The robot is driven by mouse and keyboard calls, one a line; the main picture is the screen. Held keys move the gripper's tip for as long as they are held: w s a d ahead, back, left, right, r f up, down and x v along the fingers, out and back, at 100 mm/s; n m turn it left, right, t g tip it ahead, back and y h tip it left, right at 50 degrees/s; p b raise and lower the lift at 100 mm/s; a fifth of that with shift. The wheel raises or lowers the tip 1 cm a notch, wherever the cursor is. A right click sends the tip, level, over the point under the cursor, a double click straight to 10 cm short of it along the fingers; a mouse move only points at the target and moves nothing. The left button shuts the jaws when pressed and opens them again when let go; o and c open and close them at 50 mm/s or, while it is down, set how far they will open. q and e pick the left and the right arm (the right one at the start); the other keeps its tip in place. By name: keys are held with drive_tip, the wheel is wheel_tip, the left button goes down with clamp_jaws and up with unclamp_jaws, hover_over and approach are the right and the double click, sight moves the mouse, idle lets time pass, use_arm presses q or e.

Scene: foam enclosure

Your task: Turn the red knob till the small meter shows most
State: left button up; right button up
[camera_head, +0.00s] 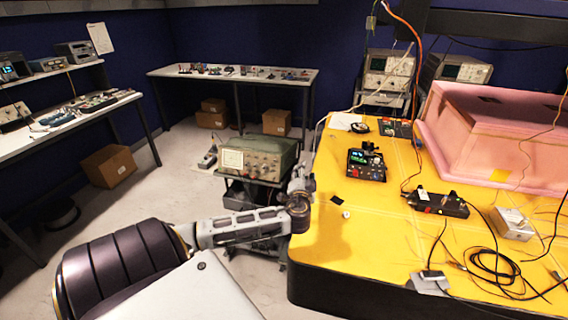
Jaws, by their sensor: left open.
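A small black instrument box (367,166) with a lit blue-green display stands on the yellow table, left of its middle. Small red parts show on its front, but I cannot tell which is a knob, and the reading is too small to make out. A long black box (440,205) with small red parts on its front lies further right. My left gripper (301,180) is open at the table's left edge, left of the instrument box and apart from it. Its fingers are small and partly hidden behind my wrist. My right gripper is out of view.
The yellow table (345,262) is bare at its front left. A small white round piece (346,214) lies near my wrist. Black cables (490,262) and a silver box (511,223) lie at right. A pink foam enclosure (465,150) stands behind. A green oscilloscope (258,158) stands on a cart left of the table.

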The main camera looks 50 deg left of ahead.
use_arm(q)
drive_tip(key=a+f+m+g, duration=0.2)
drive_tip(key=a+f, duration=0.8)
drive_tip(key=f, duration=0.1)
drive_tip(key=shift+s+a+m+h, duration=0.15)
drive_tip(key=shift+s+m+h, duration=0.1)
drive_tip(key=shift+m+h, duration=0.05)
idle(0.8)
